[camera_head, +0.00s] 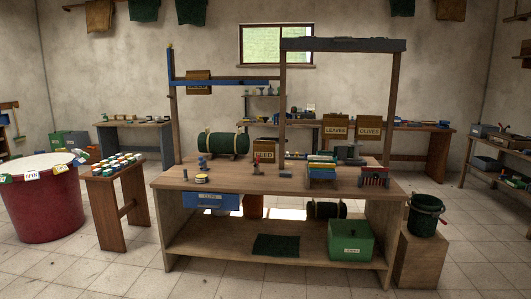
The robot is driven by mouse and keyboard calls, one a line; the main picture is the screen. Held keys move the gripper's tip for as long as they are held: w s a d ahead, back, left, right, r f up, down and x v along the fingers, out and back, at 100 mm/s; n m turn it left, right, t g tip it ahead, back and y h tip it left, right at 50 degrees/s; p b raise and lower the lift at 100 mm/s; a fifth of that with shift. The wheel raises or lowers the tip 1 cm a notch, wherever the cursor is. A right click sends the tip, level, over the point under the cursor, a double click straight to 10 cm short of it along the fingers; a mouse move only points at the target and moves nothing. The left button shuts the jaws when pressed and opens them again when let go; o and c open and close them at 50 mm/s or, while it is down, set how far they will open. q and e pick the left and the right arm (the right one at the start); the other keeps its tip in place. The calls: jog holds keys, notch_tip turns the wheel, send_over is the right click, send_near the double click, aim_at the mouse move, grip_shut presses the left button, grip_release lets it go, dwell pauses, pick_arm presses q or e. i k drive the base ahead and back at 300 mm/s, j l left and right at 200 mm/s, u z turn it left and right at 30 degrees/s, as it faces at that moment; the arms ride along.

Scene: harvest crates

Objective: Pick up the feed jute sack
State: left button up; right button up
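A brown, sack-like thing (266,157) with a label that seems to end in "EED" stands at the back of the central workbench, just left of the tall wooden post. Its first letter is unclear, so I cannot tell whether it reads feed. Its lower part is hidden by the bench and small items. Two more brown labelled pieces, "LEAVES" (336,132) and "OLIVES" (369,127), are on the back table. Another brown labelled piece (198,82) hangs at the upper left of the bench frame. Neither of my grippers is in view.
The wooden workbench (230,183) fills the middle, with a green roll (223,143) and small items on it. A red tub (41,208) and stool (118,172) stand left. A green bucket (424,216) sits on a block (420,257) at right. Tiled floor (90,270) in front is clear.

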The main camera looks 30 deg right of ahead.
aim_at(267, 148)
jog(key=i+l+z, duration=0.3)
jog(key=i+l, duration=0.25)
jog(key=l, duration=0.2)
jog(key=i+l+z, duration=0.35)
jog(key=i+l, duration=0.25)
